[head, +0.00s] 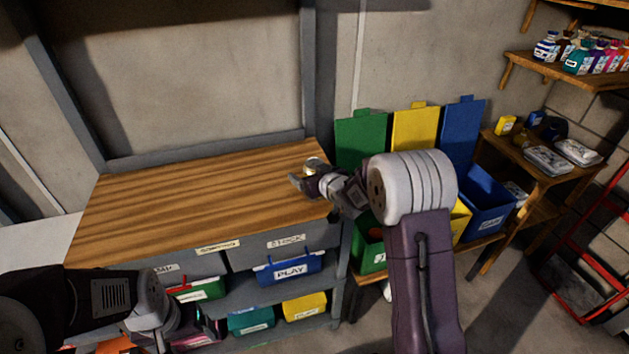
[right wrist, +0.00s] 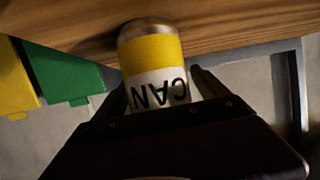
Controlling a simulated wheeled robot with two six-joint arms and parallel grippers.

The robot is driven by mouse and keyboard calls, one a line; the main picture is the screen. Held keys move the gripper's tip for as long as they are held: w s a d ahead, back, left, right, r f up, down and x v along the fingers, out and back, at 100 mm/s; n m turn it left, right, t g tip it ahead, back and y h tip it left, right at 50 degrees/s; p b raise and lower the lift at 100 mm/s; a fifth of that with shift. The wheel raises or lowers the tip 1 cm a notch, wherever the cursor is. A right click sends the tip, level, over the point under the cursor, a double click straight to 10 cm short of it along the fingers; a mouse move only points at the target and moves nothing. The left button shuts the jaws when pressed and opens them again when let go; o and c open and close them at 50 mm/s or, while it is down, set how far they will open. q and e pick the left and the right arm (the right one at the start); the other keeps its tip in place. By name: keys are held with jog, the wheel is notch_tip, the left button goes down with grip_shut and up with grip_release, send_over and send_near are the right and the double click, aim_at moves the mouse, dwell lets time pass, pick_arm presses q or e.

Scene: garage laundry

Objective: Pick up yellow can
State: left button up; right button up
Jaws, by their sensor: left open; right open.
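The yellow can (right wrist: 155,62) stands near the edge of the wooden worktop. In the right wrist view it appears upside down, with a metal end, a yellow band and a white band reading "CAN". My right gripper (right wrist: 162,90) is open, with one finger on each side of the can; I cannot tell whether they touch it. In the head view the can (head: 315,164) is small and partly hidden by my right gripper (head: 303,178). My left gripper (head: 207,328) is low at the lower left, open, partly hidden, and away from the can.
The wooden worktop (head: 190,195) is otherwise bare. Labelled bins, including a blue PLAY bin (head: 288,270), sit below it. Green, yellow and blue lidded bins (head: 487,205) stand to the right. A side table (head: 540,175) and a red frame (head: 590,240) are farther right.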

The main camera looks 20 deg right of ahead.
jog(key=shift+s+r, duration=0.1)
jog(key=c, duration=1.4)
notch_tip(320, 180, up, 9)
jog(key=p, duration=0.3)
jog(key=shift+s+r, duration=0.1)
jog(key=shift+r, duration=0.45)
